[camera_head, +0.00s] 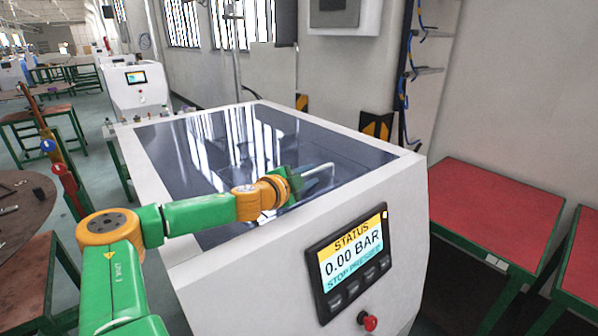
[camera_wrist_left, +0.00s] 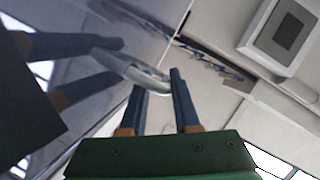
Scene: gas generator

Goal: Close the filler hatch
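The filler hatch appears to be part of the dark glossy cover (camera_head: 185,150) on top of the white generator; whether it stands slightly raised I cannot tell. A pale bar handle (camera_head: 318,172) is on this cover near the front right. My left gripper (camera_head: 296,182) is at the handle's left end. In the left wrist view, the handle (camera_wrist_left: 128,68) reaches toward the tips of the two blue fingers of the left gripper (camera_wrist_left: 158,82). The fingers are apart; contact with the handle is unclear. The glossy surface (camera_wrist_left: 100,20) mirrors the fingers. My right gripper is not in view.
The generator's front has a status display (camera_head: 350,255) reading 0.00 BAR and a red knob (camera_head: 368,321). Red-topped tables (camera_head: 485,205) stand to the right. A round brown table (camera_head: 22,205) is at the left. A wall box (camera_wrist_left: 285,30) shows in the wrist view.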

